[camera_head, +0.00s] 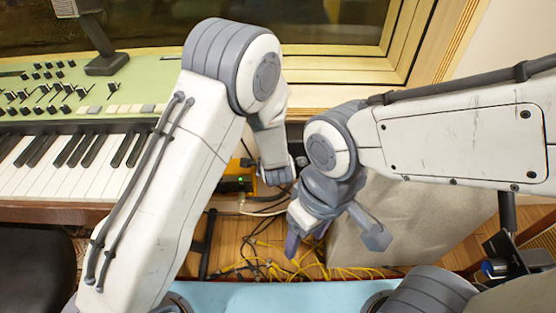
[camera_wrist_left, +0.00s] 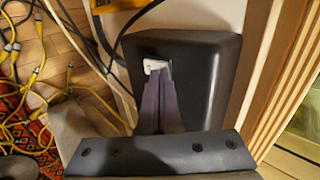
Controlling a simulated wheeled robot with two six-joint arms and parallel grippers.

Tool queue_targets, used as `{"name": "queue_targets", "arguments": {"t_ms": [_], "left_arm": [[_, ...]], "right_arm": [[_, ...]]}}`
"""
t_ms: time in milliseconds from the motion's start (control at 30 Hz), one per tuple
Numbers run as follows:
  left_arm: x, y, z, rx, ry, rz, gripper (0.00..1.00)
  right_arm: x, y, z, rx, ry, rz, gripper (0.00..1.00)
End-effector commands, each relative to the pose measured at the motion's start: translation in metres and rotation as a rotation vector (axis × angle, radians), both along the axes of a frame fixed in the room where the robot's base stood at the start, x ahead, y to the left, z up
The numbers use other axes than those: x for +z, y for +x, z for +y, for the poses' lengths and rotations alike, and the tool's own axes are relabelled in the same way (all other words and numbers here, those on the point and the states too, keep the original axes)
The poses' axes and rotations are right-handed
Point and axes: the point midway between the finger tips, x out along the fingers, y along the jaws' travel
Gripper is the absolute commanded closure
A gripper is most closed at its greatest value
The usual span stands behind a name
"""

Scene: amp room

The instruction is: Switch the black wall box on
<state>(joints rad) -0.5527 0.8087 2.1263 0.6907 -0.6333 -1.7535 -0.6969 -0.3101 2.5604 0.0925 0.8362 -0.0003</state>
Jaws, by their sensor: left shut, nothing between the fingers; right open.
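The black wall box (camera_wrist_left: 211,75) fills the middle of the left wrist view, with a small white switch (camera_wrist_left: 155,65) in a recess on its face. My left gripper (camera_wrist_left: 160,80) is shut and empty, with its fingertips right at the switch. They seem to touch its lower edge, though contact is hard to tell. In the head view my left arm hides most of the box and the fingertips. My right gripper (camera_head: 335,238) is open and empty, pointing down above the floor cables.
A green keyboard (camera_head: 85,85) stands at the left. A yellow device (camera_head: 235,184) with a green light sits beside my left wrist. Yellow and black cables (camera_head: 265,262) tangle on the wooden floor. A grey block (camera_head: 420,220) stands behind my right gripper. A window frame (camera_head: 405,60) is above.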

Motion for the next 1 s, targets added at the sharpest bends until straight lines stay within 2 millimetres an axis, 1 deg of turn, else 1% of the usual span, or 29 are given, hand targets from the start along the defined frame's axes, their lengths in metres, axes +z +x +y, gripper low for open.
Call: {"name": "queue_targets", "arguments": {"t_ms": [400,767,867,1000], "left_arm": [[0.016,0.0,0.0,0.0,0.0,0.0,1.0],[0.015,0.0,0.0,0.0,0.0,0.0,1.0],[0.016,-0.003,0.0,-0.001,0.001,0.001,1.0],[0.021,-0.016,-0.001,-0.005,0.002,0.003,1.0]], "right_arm": [[0.022,0.0,0.0,0.0,0.0,0.0,0.35],[0.022,0.0,0.0,0.0,0.0,0.0,0.35],[0.025,0.0,0.0,0.0,0.0,0.0,0.35],[0.036,0.0,0.0,0.0,0.0,0.0,0.35]]}}
